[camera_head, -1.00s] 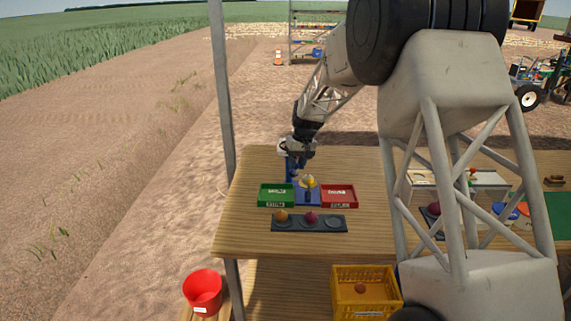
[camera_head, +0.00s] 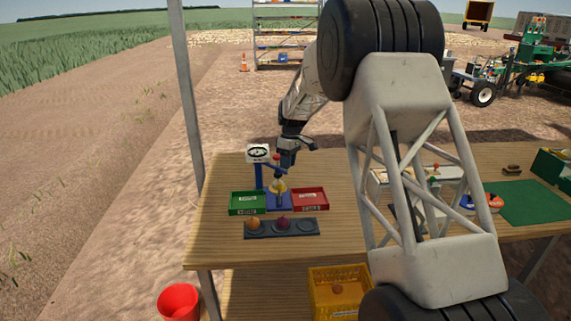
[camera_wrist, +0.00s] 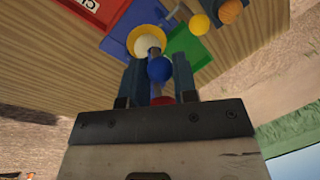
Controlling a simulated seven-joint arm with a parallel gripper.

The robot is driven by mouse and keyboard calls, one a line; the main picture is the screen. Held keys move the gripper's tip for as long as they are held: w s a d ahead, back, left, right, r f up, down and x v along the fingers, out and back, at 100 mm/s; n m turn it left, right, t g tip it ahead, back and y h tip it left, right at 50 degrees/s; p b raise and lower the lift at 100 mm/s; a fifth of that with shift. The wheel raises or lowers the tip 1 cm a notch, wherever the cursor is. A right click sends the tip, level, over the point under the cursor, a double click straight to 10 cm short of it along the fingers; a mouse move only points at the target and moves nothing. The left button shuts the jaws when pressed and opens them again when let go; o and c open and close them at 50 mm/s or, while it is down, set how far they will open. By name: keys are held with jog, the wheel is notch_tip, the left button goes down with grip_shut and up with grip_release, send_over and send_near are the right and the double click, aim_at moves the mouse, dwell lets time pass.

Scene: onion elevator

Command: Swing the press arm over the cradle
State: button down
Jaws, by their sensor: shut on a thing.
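The press has a blue post (camera_head: 258,176) with a white dial (camera_head: 258,153) on top and a blue base (camera_head: 279,206). My gripper (camera_head: 285,160) is at the arm's free end. In the wrist view my gripper (camera_wrist: 158,80) has its fingers on both sides of the handle, whose red knob (camera_wrist: 162,100) shows near the palm. A blue ball (camera_wrist: 158,69) shows between the fingertips.
A green tray (camera_head: 248,211) and a red tray (camera_head: 310,208) flank the base. A dark strip (camera_head: 305,236) in front holds an orange onion (camera_head: 253,222) and a purple onion (camera_head: 283,223). A yellow crate (camera_head: 326,300) and red bucket (camera_head: 179,302) stand lower. The table's left side is clear.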

jog(key=shift+w+r, duration=0.1)
jog(key=shift+w, duration=0.05)
jog(key=c, duration=0.9)
grip_release()
jog(key=r, duration=0.5)
jog(key=w+d+r, duration=0.1)
jog(key=r, duration=0.1)
jog(key=shift+w+r, duration=0.1)
jog(key=shift+r, duration=0.2)
